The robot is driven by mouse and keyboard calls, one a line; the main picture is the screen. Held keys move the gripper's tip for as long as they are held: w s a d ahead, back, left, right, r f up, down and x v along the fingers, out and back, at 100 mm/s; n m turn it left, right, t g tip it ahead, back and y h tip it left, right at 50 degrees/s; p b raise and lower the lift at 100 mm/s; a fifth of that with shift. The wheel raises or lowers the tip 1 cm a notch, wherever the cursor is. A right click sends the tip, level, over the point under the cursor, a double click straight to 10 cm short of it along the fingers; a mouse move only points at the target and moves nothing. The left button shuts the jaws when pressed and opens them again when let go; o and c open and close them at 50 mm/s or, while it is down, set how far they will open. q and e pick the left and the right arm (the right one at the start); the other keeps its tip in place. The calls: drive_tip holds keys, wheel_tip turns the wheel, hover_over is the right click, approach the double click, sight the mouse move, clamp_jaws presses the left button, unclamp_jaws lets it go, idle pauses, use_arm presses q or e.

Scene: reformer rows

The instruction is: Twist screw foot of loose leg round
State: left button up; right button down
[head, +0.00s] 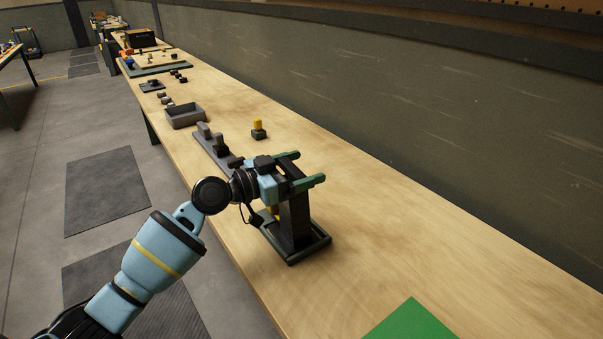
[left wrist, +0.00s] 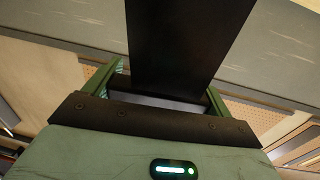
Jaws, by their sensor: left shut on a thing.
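A dark upright post (head: 295,222), which looks like the loose leg, stands in a dark rectangular base frame (head: 318,245) on the bench. My left gripper (head: 306,168) is at the top of the post, its green fingers on either side of it. It is shut on the post. In the left wrist view the dark post (left wrist: 185,45) fills the space between the fingers (left wrist: 158,85). I cannot make out a screw foot; that part is hidden or too small to tell. My right gripper is not in view.
A grey rack (head: 207,138), a grey tray (head: 186,116) and a yellow-topped green piece (head: 258,130) lie beyond my gripper on the long wooden bench. A green mat (head: 412,322) lies at the near end. The bench right of the stand is clear; a wall runs behind.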

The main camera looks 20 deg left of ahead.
sight(287, 173)
use_arm(q)
drive_tip(key=o, duration=0.9)
drive_tip(key=shift+c, duration=0.2)
drive_tip(key=shift+s+a, duration=0.35)
drive_tip(key=b+v, duration=0.1)
drive_tip(key=v, duration=0.5)
drive_tip(key=shift+f, duration=0.1)
drive_tip(key=shift+s+a+b, duration=0.25)
drive_tip(key=shift+s+b, duration=0.1)
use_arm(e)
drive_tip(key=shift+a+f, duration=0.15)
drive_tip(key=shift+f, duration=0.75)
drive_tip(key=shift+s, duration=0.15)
